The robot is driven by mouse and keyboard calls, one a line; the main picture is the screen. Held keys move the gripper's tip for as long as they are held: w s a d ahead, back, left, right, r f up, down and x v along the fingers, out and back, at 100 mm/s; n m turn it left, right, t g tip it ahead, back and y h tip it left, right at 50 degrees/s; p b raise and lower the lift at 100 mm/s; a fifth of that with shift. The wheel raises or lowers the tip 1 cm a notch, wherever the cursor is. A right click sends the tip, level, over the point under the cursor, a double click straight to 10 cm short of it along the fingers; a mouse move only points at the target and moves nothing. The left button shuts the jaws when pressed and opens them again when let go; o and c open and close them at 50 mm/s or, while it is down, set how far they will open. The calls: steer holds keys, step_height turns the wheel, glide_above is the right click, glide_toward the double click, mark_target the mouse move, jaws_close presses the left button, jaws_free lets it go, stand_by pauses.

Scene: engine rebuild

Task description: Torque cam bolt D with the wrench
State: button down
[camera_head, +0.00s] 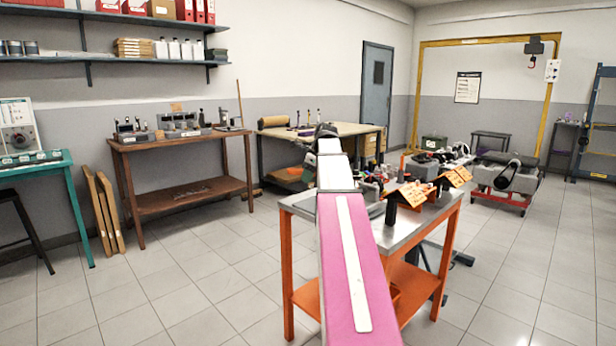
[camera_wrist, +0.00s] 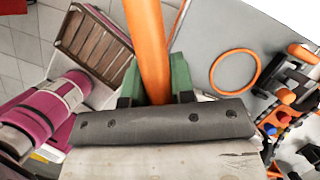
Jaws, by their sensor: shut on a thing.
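In the wrist view my gripper (camera_wrist: 155,84) has its green fingers closed around an orange shaft (camera_wrist: 147,35), which looks like the wrench's handle. The shaft runs up and out of the picture, so its working end is not visible. At the right of that view, dark engine-like parts (camera_wrist: 285,120) carry a chain and small blue and orange pieces. Which of these, if any, is cam bolt D I cannot tell. In the head view my own arm hides the gripper and the wrench.
The orange-legged bench (camera_head: 416,240) has a grey top holding several parts and orange sloped pieces (camera_head: 415,192). An orange ring (camera_wrist: 212,78) lies on a grey surface in the wrist view. A wooden bench (camera_head: 185,140) stands behind at left. The tiled floor at front left is clear.

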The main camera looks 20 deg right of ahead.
steer(key=shift+f, duration=0.65)
stand_by(0.6)
steer(key=shift+w+d, duration=0.15)
steer(key=shift+w+d+m, duration=0.45)
steer(key=shift+w+m, duration=0.1)
steer(key=shift+m, duration=0.05)
steer(key=shift+w+d, duration=0.15)
stand_by(0.5)
steer(key=shift+w+d+m+t+h, duration=0.3)
steer(key=shift+w+d+m+h, duration=0.1)
steer(key=shift+w+d+m, duration=0.15)
stand_by(0.5)
steer(key=shift+w+d+m, duration=0.45)
steer(key=shift+d+m, duration=0.2)
steer(key=shift+w+d+m+t+h, duration=0.2)
steer(key=shift+w+d+m, duration=0.2)
steer(key=shift+d, duration=0.15)
steer(key=shift+w+d+m+t+h, duration=0.1)
steer(key=shift+w+d+m+h, duration=0.15)
steer(key=shift+d+m, duration=0.2)
stand_by(2.6)
